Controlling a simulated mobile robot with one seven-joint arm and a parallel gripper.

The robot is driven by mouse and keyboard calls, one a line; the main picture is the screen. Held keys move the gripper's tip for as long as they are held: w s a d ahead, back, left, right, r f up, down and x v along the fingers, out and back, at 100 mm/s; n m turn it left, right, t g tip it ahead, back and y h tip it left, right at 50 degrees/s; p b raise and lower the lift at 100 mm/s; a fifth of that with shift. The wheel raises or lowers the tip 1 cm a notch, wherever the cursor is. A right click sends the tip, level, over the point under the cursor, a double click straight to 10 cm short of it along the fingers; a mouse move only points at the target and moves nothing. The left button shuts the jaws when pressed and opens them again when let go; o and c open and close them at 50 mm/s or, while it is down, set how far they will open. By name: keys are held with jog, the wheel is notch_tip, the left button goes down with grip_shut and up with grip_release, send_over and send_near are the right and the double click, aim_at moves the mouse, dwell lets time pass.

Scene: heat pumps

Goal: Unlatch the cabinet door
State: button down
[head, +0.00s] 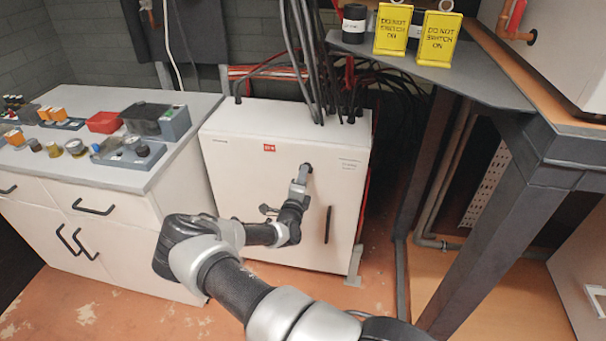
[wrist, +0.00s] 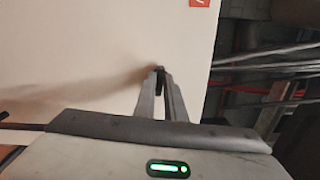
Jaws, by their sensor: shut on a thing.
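The cabinet (head: 243,146) is a white box with a closed front door. A dark vertical handle (head: 328,225) is on the door's right part. A small dark latch (head: 309,168) is near the door's upper right. My gripper (head: 306,171) is at this latch and shut on it, its fingers mostly covering it. In the wrist view my gripper's fingers (wrist: 161,82) come together on the small dark latch (wrist: 159,69) against the white door (wrist: 80,50). The latch's exact turn cannot be told.
A white bench (head: 105,180) with drawers and small devices stands left of the cabinet. Black cables (head: 305,60) run into the cabinet's top. A dark metal stand (head: 500,190) with yellow tags (head: 438,40) is on the right. Orange floor (head: 380,285) is clear in front.

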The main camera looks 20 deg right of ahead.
jog(key=shift+f+n, duration=0.1)
jog(key=shift+n, duration=0.6)
jog(key=c, duration=1.8)
grip_release()
jog(key=shift+s, duration=0.1)
jog(key=p+v, duration=0.2)
jog(key=v, duration=1.5)
jog(key=shift+s+a, duration=0.1)
jog(key=shift+a, duration=0.05)
